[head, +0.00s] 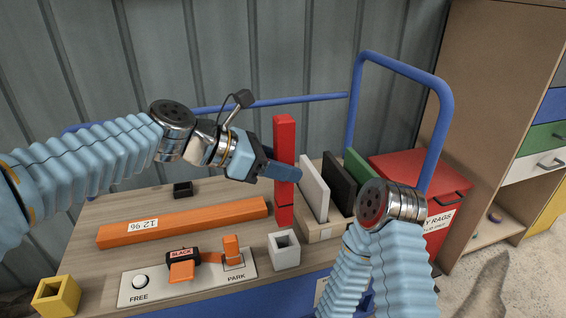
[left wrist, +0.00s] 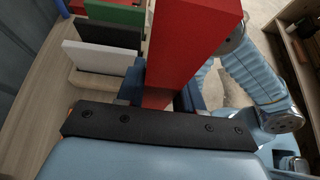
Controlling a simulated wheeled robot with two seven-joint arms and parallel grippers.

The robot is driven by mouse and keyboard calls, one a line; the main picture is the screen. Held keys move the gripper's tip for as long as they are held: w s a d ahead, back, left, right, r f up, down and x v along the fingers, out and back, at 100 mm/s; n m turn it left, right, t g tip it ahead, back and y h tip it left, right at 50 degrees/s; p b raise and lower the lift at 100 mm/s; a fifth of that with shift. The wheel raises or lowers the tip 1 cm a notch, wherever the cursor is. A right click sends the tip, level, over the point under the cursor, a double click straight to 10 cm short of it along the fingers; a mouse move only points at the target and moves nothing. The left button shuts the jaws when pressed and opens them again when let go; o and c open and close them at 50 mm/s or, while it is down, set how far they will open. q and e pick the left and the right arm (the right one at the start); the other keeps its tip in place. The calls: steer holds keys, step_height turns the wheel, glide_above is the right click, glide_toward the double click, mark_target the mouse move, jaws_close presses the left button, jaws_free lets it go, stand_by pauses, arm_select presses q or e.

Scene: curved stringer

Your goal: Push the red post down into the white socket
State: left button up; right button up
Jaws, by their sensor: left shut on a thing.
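The red post (head: 284,140) stands upright in my left gripper (head: 283,172), which is shut on it at about mid-height. A thin dark line crosses the post near its lower end. The post's lower end shows just behind and above the white socket (head: 285,257); I cannot tell whether it rests on the table. The socket is a square block with an open top, and its opening shows no post in it. In the left wrist view the post (left wrist: 190,45) rises between the blue fingers; its lower end and the socket are hidden there. My right gripper is not in view.
An orange bar (head: 185,222) lies left of the post. A white panel with orange levers (head: 190,276) lies in front. A yellow hollow block (head: 57,296) is front left. White, black and green plates (head: 314,188) stand right of the post. My right arm is close by.

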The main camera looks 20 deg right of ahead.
arm_select(q)
steer(key=b, duration=0.3)
glide_above(277, 211)
steer(key=d, duration=0.1)
steer(key=shift+w+d+f, duration=0.15)
steer(key=shift+f, duration=2.05)
steer(key=shift+p, duration=0.45)
steer(key=shift+p, duration=0.5)
steer(key=shift+p, duration=0.35)
steer(key=shift+f+b, duration=2.15)
steer(key=shift+f, duration=1.3)
steer(key=o, duration=1.2)
